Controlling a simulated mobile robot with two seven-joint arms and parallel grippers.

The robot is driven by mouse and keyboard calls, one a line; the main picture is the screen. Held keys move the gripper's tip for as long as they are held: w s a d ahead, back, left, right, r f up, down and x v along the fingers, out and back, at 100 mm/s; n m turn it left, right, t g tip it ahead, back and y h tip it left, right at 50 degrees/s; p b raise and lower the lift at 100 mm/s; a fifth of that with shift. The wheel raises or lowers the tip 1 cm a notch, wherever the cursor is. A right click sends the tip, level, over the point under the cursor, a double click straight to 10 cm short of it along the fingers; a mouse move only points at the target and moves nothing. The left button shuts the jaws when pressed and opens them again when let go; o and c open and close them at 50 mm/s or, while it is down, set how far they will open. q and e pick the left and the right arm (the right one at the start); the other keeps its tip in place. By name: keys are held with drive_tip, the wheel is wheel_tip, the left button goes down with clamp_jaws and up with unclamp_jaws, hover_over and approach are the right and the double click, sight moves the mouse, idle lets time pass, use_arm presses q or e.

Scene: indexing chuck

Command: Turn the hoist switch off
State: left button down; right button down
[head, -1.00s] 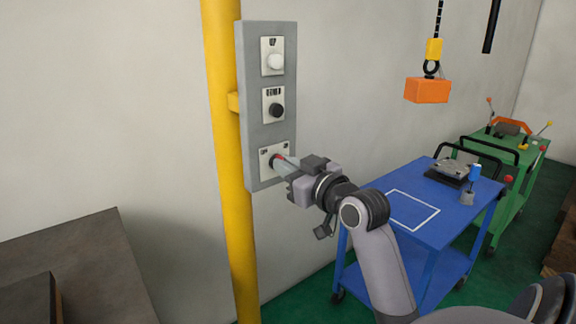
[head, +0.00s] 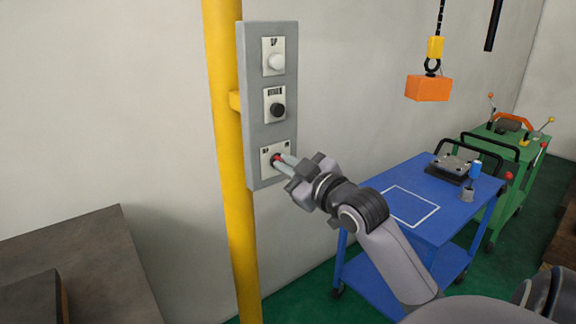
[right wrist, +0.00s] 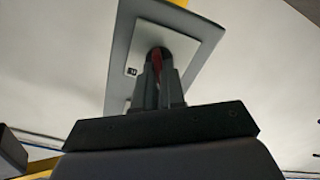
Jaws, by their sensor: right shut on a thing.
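A grey control panel (head: 266,135) is fixed to a yellow post and carries three pale plates one above another. The lowest plate (head: 267,151) bears a switch with a red part (head: 276,158); the red part also shows between my fingers in the right wrist view (right wrist: 157,60). My right gripper (head: 282,162) reaches the panel from the right and is shut on this red switch. The fingers hide much of the switch, and I cannot read which way it points. Which switch is the hoist's I cannot read from the labels. My left gripper is not in view.
Above sit a black knob (head: 278,110) and a white knob (head: 276,62). The yellow post (head: 228,150) stands left of the panel. A blue cart (head: 440,215), a green cart (head: 515,160) and a hanging orange block (head: 428,88) are to the right.

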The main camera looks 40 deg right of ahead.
drive_tip(key=c, duration=1.2)
unclamp_jaws()
drive_tip(key=s, duration=0.4)
drive_tip(key=s+b, duration=0.1)
drive_tip(key=s, duration=0.2)
drive_tip(key=shift+a, duration=0.4)
